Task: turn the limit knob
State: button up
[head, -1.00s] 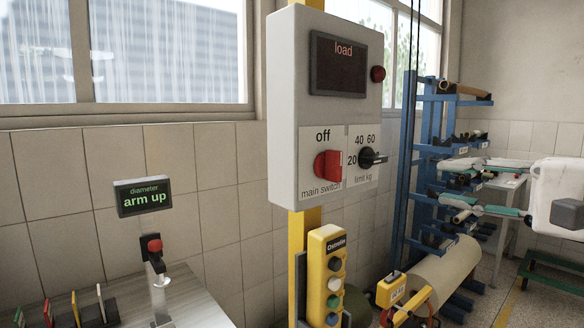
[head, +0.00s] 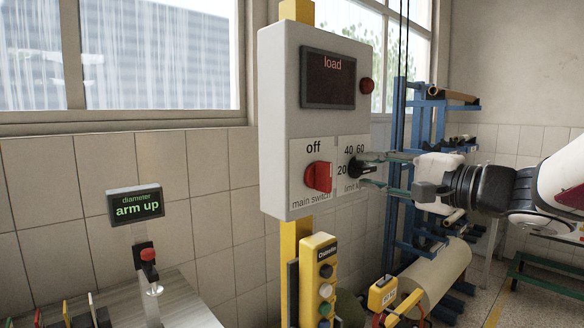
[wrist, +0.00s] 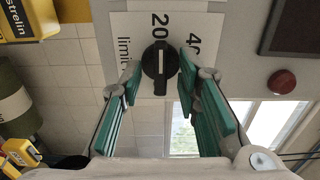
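The limit knob (head: 354,168) is a black rotary knob on a white label marked 20, 40 and 60, at the lower right of the grey control box (head: 274,120). In the wrist view the knob (wrist: 158,60) shows a pale line on its grip, lined up with the 20. My gripper (head: 373,170) is at the knob from the right in the head view. In the wrist view its green-padded fingers (wrist: 158,80) are spread, one on each side of the knob. The right finger is very close to it; I cannot tell if it touches.
The red main switch (head: 318,177), labelled off, sits just left of the knob. The load display (head: 328,80) is dark, with a red lamp (head: 367,86) beside it. A yellow button pendant (head: 319,280) hangs below. A blue rack (head: 408,150) stands behind.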

jog(key=shift+w+a, duration=0.15)
jog(key=shift+w, duration=0.1)
grip_shut()
